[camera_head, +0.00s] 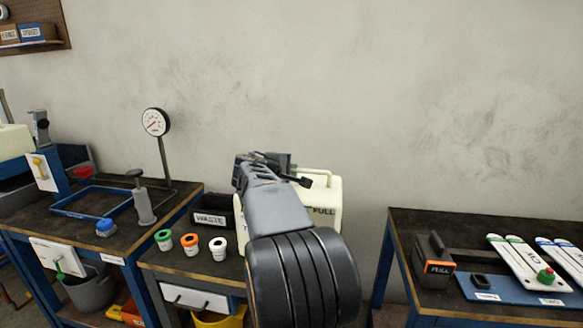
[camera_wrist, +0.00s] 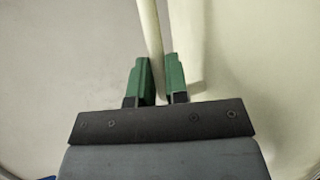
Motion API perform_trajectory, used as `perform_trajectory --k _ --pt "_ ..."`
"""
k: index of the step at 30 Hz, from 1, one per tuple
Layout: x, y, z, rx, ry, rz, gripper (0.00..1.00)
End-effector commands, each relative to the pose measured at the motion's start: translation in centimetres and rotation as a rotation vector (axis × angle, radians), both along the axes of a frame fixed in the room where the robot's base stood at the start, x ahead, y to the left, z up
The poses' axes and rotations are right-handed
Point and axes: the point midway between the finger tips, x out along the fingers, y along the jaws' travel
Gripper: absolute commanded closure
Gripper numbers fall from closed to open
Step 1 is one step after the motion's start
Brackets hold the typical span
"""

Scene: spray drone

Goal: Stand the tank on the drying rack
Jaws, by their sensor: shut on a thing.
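In the head view my gripper (camera_head: 283,163) is at the tank's top, partly hidden by my wrist. The tank's underside is hidden, so I cannot tell whether it touches anything. I cannot identify a drying rack for certain.
The left bench holds a blue frame (camera_head: 92,203), a dial gauge (camera_head: 156,122) and another cream container (camera_head: 14,142). The middle bench has a WASTE bin (camera_head: 211,218) and several capped jars (camera_head: 190,243).

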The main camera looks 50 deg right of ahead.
Motion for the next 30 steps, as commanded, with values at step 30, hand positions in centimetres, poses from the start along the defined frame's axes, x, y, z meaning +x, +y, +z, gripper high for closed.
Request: perform_trajectory --k 30 --pt "2.5 -2.1 -6.4 -0.008 -0.007 0.000 1.00"
